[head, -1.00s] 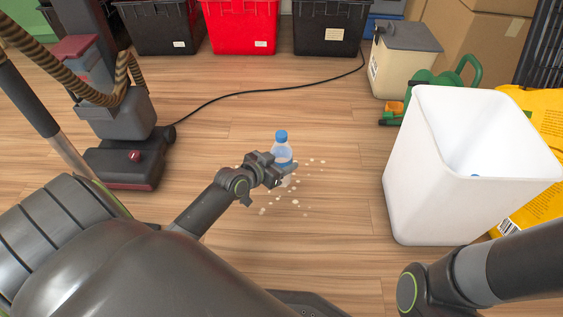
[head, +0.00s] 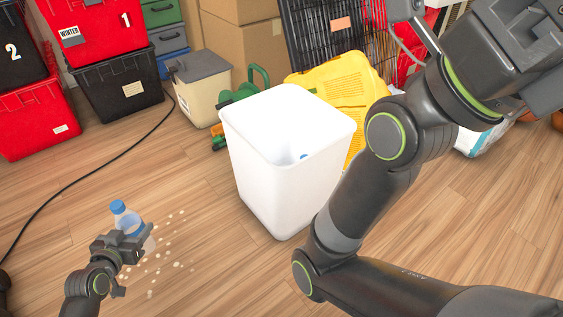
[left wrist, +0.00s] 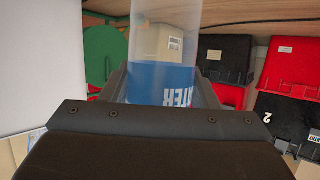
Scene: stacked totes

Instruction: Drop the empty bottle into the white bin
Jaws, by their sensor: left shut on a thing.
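The clear bottle (head: 129,221) with a blue cap and blue label is in my left gripper (head: 132,241), at the lower left of the head view. The gripper is shut around the bottle, which stands near upright. In the left wrist view the bottle (left wrist: 160,82) rises between the fingers, and part of its label shows. The white bin (head: 268,178) stands on the floor to the right of the gripper, its top open. A small blue thing (head: 304,156) shows inside it.
Pale bits (head: 160,262) lie scattered on the wooden floor around the bottle. A black cable (head: 82,182) runs across the floor at left.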

